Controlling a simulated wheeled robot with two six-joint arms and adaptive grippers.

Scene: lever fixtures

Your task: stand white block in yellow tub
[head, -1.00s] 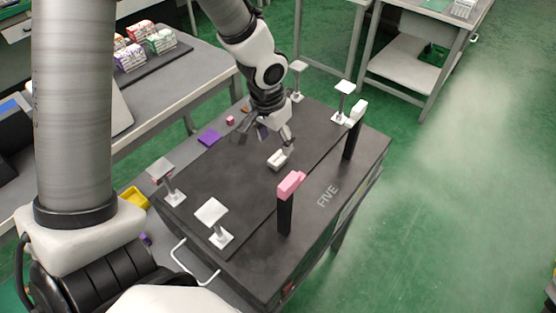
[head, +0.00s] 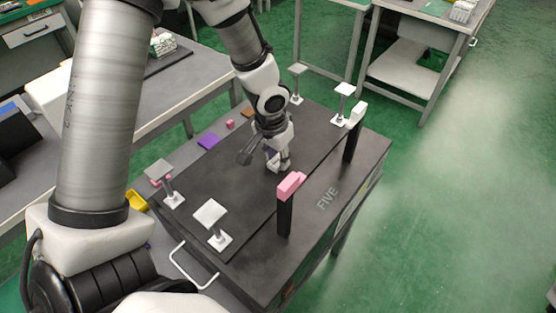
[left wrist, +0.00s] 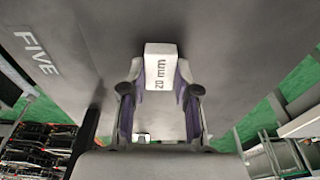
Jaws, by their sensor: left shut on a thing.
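My left gripper (head: 277,160) is low over the middle of the black case top, shut on the white block. In the left wrist view the white block (left wrist: 161,65), with dark lettering on its face, sits between the two fingers of the gripper (left wrist: 160,90). In the head view the fingers mostly hide the block, and I cannot tell whether it touches the case. The yellow tub (head: 137,200) is at the left, beside the case on the grey table, partly hidden by my arm. My right gripper is not in view.
The black case (head: 240,187) carries a pink-topped post (head: 286,207), a white-topped post (head: 353,130) and several white square-topped stands. A purple piece (head: 208,141) and a small pink cube (head: 229,124) lie beyond its far-left edge. A white handle (head: 186,268) sticks out in front.

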